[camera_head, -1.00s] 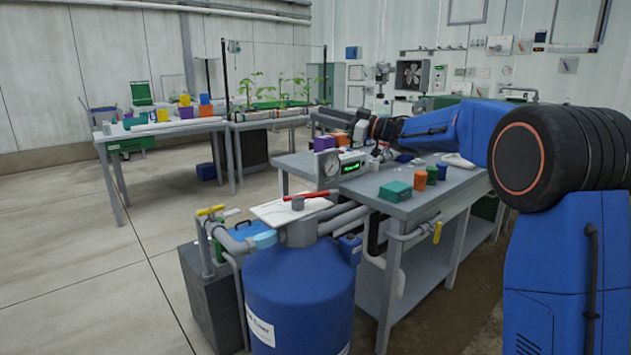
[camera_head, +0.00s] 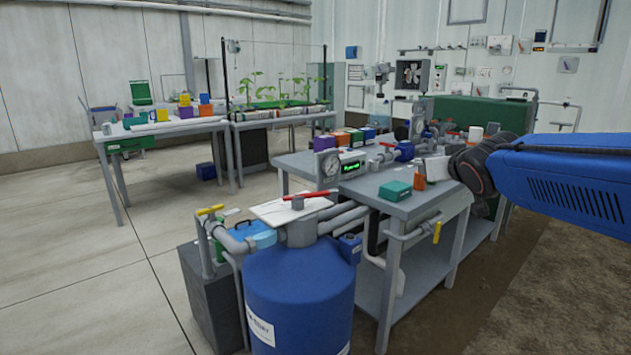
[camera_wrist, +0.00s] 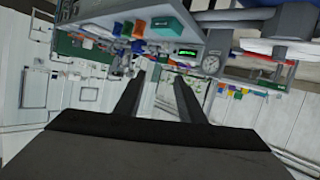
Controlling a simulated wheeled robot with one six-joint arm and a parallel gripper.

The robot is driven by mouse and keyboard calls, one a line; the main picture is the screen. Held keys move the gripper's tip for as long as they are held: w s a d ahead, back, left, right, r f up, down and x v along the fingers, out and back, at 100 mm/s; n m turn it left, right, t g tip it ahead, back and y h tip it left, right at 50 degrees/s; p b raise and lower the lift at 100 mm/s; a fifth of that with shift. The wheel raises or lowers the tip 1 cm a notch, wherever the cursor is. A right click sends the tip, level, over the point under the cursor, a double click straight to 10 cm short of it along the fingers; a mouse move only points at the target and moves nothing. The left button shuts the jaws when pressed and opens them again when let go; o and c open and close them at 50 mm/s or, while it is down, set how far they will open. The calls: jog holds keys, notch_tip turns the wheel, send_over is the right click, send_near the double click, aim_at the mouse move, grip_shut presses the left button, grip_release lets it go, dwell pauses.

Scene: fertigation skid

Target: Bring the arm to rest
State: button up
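My gripper (camera_wrist: 158,92) shows in the wrist view as two dark fingers standing apart, with nothing between them. In the head view, my blue arm reaches in from the right edge. Its dark wrist end is over the right part of the grey workbench (camera_head: 385,207). The fingers cannot be made out clearly there. In the wrist view the scene appears strongly tilted, with the bench and its green box (camera_wrist: 174,26) at the top, beyond the fingers.
A blue tank (camera_head: 298,295) stands in front of the bench, with pipes and a yellow-handled valve (camera_head: 210,210). A second table (camera_head: 160,127) stands at the back left. Floor at left and lower right is clear.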

jog(key=s+f+g, duration=0.3)
jog(key=s+f, duration=0.5)
jog(key=s, duration=0.3)
jog(key=s+f+g, duration=0.3)
jog(key=s+f, duration=0.5)
jog(key=s, duration=0.3)
jog(key=s+f+m+g, duration=0.1)
jog(key=s+f+g, duration=0.2)
jog(key=s+f, duration=0.5)
jog(key=s, duration=0.4)
jog(key=shift+a+f, duration=0.15)
jog(key=shift+f, duration=0.1)
